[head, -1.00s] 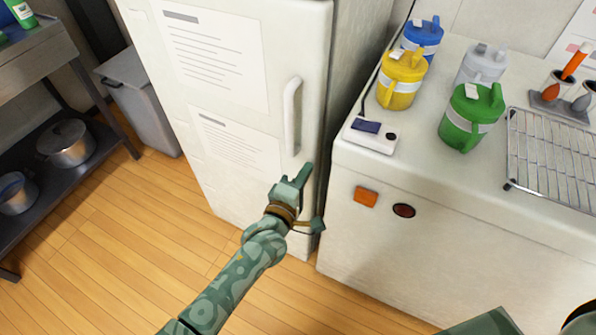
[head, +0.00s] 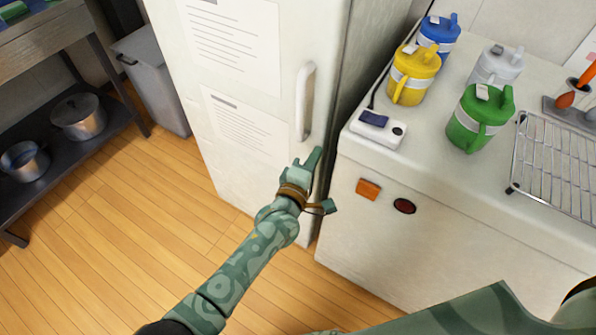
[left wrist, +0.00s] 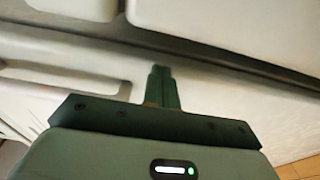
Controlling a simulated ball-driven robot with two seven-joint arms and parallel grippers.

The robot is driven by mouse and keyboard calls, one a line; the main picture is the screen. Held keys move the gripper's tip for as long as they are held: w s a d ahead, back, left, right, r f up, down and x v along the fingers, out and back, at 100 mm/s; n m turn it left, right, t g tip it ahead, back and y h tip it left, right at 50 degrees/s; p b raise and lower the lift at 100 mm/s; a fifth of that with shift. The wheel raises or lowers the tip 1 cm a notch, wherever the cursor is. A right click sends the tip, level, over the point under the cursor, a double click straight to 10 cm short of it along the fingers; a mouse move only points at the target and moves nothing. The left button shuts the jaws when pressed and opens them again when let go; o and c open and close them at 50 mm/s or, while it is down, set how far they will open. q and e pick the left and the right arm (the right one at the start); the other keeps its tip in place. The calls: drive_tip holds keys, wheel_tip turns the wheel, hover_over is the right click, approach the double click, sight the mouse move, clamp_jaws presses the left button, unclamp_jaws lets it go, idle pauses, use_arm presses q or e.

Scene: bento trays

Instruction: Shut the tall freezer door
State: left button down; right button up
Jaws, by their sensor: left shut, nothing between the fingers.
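The tall freezer door (head: 240,120) is white, with printed sheets on its front and a vertical white handle (head: 305,102) near its right edge. It looks shut or almost shut; I cannot tell whether a thin gap remains. My left gripper (head: 311,162) is shut and empty, just below the handle at the door's right edge. I cannot tell whether it touches the door. In the left wrist view its closed fingers (left wrist: 160,75) point at pale panels with a dark seam running across above them. My right gripper is not in view.
A white counter (head: 420,165) stands right of the freezer, with blue, yellow, white and green mugs, a small white device (head: 378,130) and a wire rack (head: 555,165). A grey bin (head: 152,80) and a shelf with pots (head: 60,140) stand left. The wooden floor in front is clear.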

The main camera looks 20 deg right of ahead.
use_arm(q)
drive_tip(key=shift+w+r+p, duration=0.2)
drive_tip(key=shift+r+p, duration=0.1)
drive_tip(key=shift+r, duration=0.6)
drive_tip(key=f+p+v, duration=0.1)
drive_tip(key=p+v, duration=0.4)
drive_tip(key=v, duration=1.1)
drive_tip(key=shift+s+f, duration=0.35)
drive_tip(key=shift+f, duration=0.05)
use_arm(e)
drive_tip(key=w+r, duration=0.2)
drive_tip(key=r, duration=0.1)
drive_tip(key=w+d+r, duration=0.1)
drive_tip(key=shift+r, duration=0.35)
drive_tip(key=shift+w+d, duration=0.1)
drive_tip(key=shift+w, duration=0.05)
use_arm(q)
drive_tip(key=b+x, duration=0.4)
drive_tip(key=x, duration=1.1)
drive_tip(key=shift+w, duration=0.2)
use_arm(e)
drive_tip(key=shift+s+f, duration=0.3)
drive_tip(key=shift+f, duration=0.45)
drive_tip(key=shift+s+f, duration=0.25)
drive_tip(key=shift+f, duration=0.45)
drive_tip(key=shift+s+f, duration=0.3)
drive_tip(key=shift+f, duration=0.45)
